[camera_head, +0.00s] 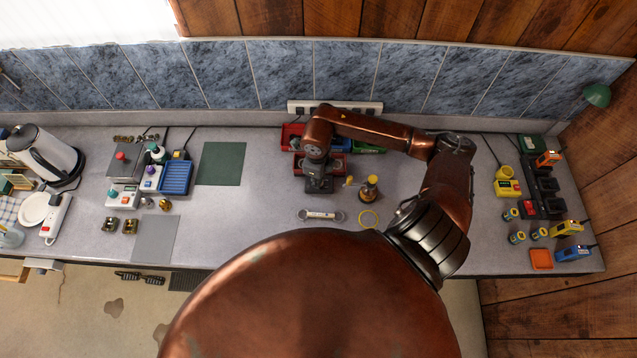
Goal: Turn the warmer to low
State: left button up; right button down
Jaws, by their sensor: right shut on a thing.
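My right gripper (319,188) points down over the middle of the bench, just in front of the red bins. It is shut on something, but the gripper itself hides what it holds. My left gripper is not in view. I cannot tell for sure which device is the warmer. On the left stand a grey unit with a red knob (121,156), a white box (123,195) with small coloured controls and a white unit with a purple part (151,178). Their settings are too small to read. My right gripper is well to the right of them, not touching them.
Red bins (293,137) and a green bin (369,147) stand at the back. A kettle (45,155) stands far left; yellow devices (507,183) and chargers stand right.

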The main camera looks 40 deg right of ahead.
jog(key=m+b, duration=0.1)
jog(key=w+d+m, duration=0.1)
jog(key=m, duration=0.1)
jog(key=shift+r+b, duration=0.1)
jog(key=shift+b, duration=0.3)
jog(key=shift+s+m+b, duration=0.15)
jog(key=shift+m+b, duration=0.35)
jog(key=shift+m, duration=0.8)
jog(key=shift+s, duration=0.1)
jog(key=c, duration=2)
grip_release()
jog(key=shift+d, duration=0.1)
jog(key=shift+a, duration=0.2)
